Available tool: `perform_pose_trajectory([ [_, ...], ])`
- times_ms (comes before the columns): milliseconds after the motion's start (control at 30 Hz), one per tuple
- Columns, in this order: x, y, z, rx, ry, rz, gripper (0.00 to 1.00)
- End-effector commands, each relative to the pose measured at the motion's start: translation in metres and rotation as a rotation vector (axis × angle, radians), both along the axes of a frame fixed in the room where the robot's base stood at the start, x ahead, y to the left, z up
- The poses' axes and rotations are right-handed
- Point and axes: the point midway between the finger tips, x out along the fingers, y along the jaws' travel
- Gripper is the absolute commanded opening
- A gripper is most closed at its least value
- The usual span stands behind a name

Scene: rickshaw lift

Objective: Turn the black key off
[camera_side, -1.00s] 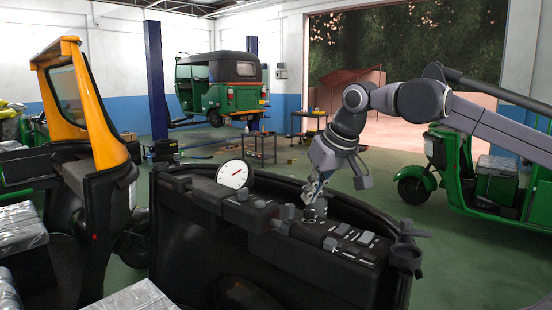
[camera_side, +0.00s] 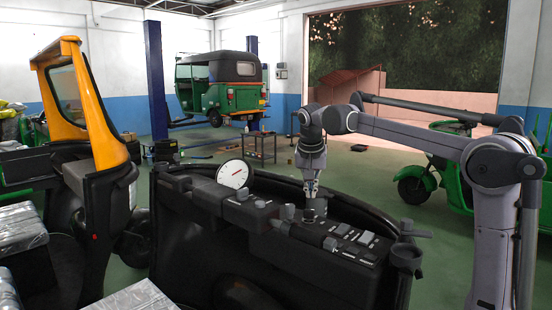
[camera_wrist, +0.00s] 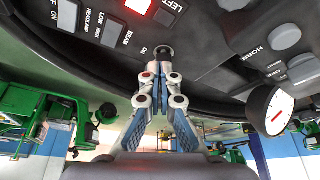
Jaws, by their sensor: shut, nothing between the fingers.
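In the wrist view, a dark round knob (camera_wrist: 163,51), which looks like the black key, sits on the dash panel near an "ON" label. My gripper (camera_wrist: 158,70) points at it with its fingers together and nothing between them. The tips are just below the knob in the picture; I cannot tell whether they touch it. In the side view, my gripper (camera_side: 311,194) hangs nearly upright over the middle of the black dash (camera_side: 240,255). The key cannot be made out there, and its turned position is unclear.
A white gauge (camera_side: 235,174) stands up from the dash left of my gripper. Switches (camera_side: 352,235) line the panel to the right. In the wrist view, a red light (camera_wrist: 138,5) glows near "LEFT". Open air lies above the dash.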

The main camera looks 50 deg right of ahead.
Motion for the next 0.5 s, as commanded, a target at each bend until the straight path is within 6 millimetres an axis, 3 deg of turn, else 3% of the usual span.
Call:
perform_pose_trajectory([
  [267,0.002,-0.003,-0.019,0.0,0.0,0.001,0.0],
  [500,0.009,-0.015,-0.054,-0.001,-0.001,0.001,0.0],
])
